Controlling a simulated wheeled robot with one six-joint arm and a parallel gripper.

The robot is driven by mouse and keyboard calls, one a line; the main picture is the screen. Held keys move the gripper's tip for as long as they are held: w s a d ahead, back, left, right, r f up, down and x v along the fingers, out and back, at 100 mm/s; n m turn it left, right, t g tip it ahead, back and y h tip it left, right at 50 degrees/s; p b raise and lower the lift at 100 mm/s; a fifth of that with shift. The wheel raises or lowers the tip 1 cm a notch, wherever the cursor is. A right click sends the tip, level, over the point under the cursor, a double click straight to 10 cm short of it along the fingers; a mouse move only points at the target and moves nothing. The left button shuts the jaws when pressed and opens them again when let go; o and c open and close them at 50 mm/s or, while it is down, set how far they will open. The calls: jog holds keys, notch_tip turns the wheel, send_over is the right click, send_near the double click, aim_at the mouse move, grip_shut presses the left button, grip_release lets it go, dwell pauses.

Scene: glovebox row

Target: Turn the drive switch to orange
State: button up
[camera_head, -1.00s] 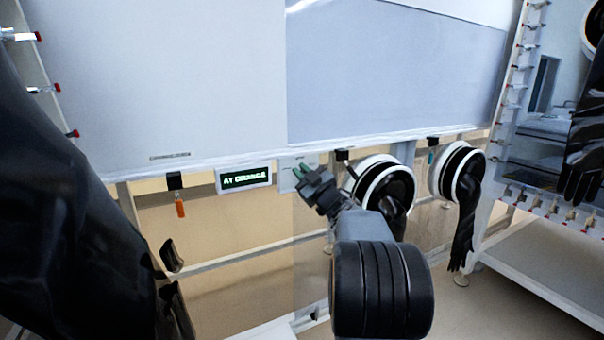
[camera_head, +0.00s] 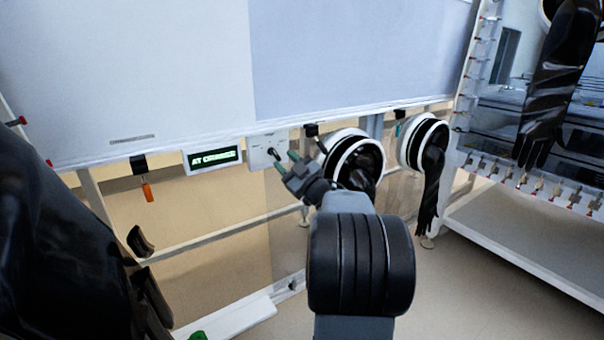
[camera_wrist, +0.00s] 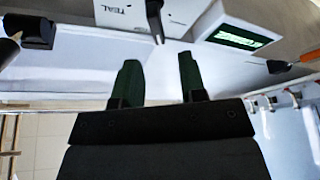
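The drive switch is a pale panel (camera_head: 258,157) under the large cabinet front, with a black lever (camera_head: 273,153). In the wrist view the lever (camera_wrist: 155,20) sticks out from the panel (camera_wrist: 118,14), where "TEAL" can be read. The lit green display (camera_head: 213,158) beside it seems to read "AT ORANGE"; the display also shows in the wrist view (camera_wrist: 238,38), too blurred to read. My gripper (camera_head: 288,162) is just below and right of the lever. In the wrist view its green-tipped fingers (camera_wrist: 160,78) are apart, empty, and clear of the lever.
An orange tag (camera_head: 147,192) hangs left of the display, and a teal tag (camera_head: 398,129) hangs to the right. Two round glove ports (camera_head: 338,150) (camera_head: 413,143) with black gloves are right of the switch. A large black glove (camera_head: 60,250) fills the lower left. Floor is clear at lower right.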

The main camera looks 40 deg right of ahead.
jog(key=p+v, duration=0.1)
jog(key=v, duration=0.6)
jog(key=shift+s, duration=0.1)
dwell(0.4)
